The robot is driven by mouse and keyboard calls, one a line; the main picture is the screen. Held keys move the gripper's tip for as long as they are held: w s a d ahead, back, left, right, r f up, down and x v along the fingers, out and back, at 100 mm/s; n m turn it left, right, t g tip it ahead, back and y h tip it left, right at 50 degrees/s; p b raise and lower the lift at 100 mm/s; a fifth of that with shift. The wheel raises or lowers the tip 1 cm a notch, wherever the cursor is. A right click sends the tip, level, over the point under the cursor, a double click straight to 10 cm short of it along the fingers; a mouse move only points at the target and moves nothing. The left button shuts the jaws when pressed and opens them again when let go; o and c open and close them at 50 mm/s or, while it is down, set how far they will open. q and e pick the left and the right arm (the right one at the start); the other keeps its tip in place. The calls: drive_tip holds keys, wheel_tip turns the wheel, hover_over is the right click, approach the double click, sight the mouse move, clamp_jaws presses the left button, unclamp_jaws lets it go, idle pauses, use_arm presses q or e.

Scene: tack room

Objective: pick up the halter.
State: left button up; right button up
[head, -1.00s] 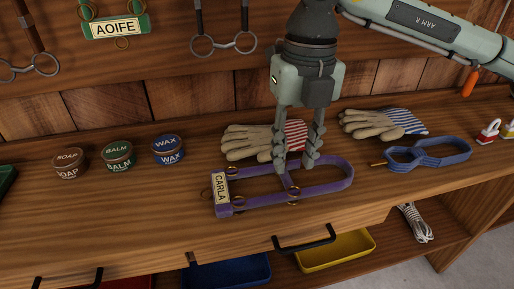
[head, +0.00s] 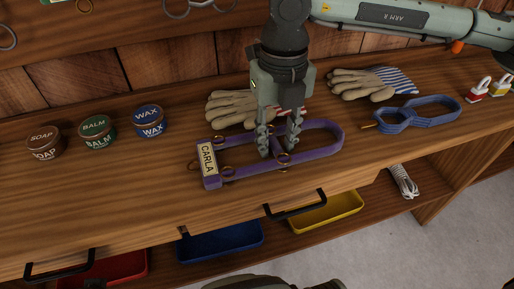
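The halter (head: 331,150) is a purple strap frame with brass rings and a tag reading CARLA. It lies flat on the wooden bench top, tag to the left. My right gripper (head: 278,153) points down over the middle of it. Its two fingers are apart, one on each side of a short middle strap, with their tips at about strap height. I cannot tell whether they touch the halter. The fingers hide part of its far side. My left gripper is not in view.
Beige gloves with red-striped cuffs (head: 232,106) lie just behind the halter. Blue-striped gloves (head: 362,86) and a blue strap loop (head: 432,112) lie to the right. Tins of soap (head: 43,141), balm (head: 97,131) and wax (head: 149,120) stand left. Bench space left of the halter is clear.

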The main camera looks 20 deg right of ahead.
clamp_jaws()
drive_tip(key=shift+r, duration=0.1)
idle(0.3)
